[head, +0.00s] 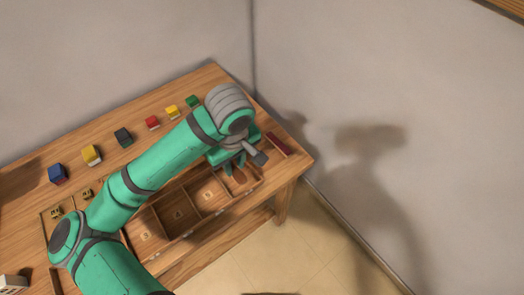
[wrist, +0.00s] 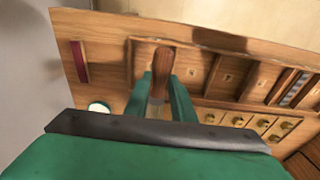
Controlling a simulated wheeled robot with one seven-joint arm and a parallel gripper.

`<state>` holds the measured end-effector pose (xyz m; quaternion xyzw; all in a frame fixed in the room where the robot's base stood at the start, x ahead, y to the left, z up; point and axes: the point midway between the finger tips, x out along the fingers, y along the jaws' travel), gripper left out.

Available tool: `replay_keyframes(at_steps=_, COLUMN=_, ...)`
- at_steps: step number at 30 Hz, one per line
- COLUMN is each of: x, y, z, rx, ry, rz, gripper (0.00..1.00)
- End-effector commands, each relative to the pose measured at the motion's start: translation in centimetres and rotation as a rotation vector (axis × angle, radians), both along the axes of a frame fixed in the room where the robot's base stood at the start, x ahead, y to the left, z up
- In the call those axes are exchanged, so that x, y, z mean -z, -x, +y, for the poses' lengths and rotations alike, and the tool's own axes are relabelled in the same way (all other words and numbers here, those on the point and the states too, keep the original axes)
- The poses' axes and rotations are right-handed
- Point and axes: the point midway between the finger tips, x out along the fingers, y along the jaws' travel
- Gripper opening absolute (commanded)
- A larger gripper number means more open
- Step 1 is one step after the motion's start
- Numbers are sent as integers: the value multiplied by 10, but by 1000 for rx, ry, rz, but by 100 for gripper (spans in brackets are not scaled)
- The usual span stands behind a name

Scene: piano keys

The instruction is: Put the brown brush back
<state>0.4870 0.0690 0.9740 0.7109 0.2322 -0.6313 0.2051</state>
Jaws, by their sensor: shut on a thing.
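The brown brush (wrist: 161,62) is between the two fingers of my gripper (wrist: 160,88) in the wrist view, its rounded brown end pointing away from the camera. My gripper (head: 236,168) is shut on it. In the head view a small part of the brush (head: 240,176) shows below the fingers, over the right end of the wooden compartment tray (head: 190,231). The tray (wrist: 128,60) also shows in the wrist view, with marked square compartments. Whether the brush touches the tray floor I cannot tell.
A dark red bar (head: 276,145) lies to the right of my gripper near the table's (head: 215,72) right edge. Several coloured blocks, including a blue one (head: 57,173) and a red one (head: 152,123), stand in a row along the back. Walls are behind and right.

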Motion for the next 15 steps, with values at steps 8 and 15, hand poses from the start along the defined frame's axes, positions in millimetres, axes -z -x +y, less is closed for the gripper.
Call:
replay_keyframes(at_steps=8, x=27, y=-43, z=-41, rx=0, ry=2, rz=3, gripper=0)
replay_keyframes(at_steps=15, x=60, y=-72, z=-68, rx=-1, ry=1, rz=3, gripper=0)
